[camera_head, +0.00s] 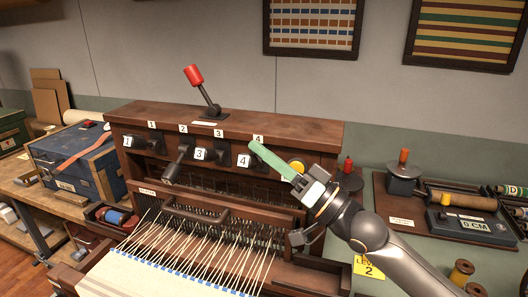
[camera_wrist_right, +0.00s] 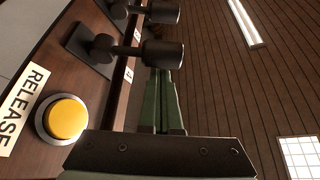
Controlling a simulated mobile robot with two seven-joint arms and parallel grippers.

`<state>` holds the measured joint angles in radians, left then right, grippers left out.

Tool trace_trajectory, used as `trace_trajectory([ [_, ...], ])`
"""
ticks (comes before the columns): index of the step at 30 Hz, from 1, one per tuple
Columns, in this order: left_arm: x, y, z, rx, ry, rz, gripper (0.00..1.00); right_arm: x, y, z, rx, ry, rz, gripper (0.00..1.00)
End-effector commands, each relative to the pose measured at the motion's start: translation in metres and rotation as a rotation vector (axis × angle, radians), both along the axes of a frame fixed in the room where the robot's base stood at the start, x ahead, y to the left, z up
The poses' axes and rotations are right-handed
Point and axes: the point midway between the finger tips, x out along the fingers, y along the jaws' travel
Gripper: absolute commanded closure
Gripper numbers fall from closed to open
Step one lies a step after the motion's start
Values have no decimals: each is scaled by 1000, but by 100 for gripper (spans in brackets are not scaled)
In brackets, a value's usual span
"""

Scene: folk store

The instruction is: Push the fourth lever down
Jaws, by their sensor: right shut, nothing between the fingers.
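The fourth lever (camera_head: 243,160) has a dark knob with a white "4" on its end and sticks out from the wooden loom's front, below the upper "4" label. In the right wrist view its dark cylindrical knob (camera_wrist_right: 162,53) lies just beyond my fingertips; I cannot tell whether they touch it. My right gripper (camera_head: 256,148), with green fingers, is shut and empty beside and slightly above that knob. It also shows in the right wrist view (camera_wrist_right: 158,75). The first lever (camera_head: 128,141) and third lever (camera_head: 201,154) also stick outward. The second lever (camera_head: 177,163) hangs lower, angled down. My left gripper is out of view.
A yellow RELEASE button (camera_wrist_right: 66,119) sits beside the fourth lever, partly behind my gripper in the head view. A red-knobbed lever (camera_head: 194,76) stands on the loom's top. Threads (camera_head: 205,240) stretch below the levers. A tool tray (camera_head: 400,219) lies at right.

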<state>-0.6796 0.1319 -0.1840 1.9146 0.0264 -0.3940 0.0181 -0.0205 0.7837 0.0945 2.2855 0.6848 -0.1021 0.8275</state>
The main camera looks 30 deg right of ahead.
Motion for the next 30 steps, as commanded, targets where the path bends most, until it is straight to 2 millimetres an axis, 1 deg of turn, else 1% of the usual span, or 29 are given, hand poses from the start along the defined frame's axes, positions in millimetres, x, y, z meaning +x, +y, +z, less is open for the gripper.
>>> trace_trajectory([
  [11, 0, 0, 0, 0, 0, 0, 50, 0, 1, -1, -1, -1, 0, 100],
  [18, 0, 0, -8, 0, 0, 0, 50, -2, 2, -5, -35, -31, 0, 100],
  [30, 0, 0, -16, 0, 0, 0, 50, -3, 4, -8, -80, -70, 0, 100],
])
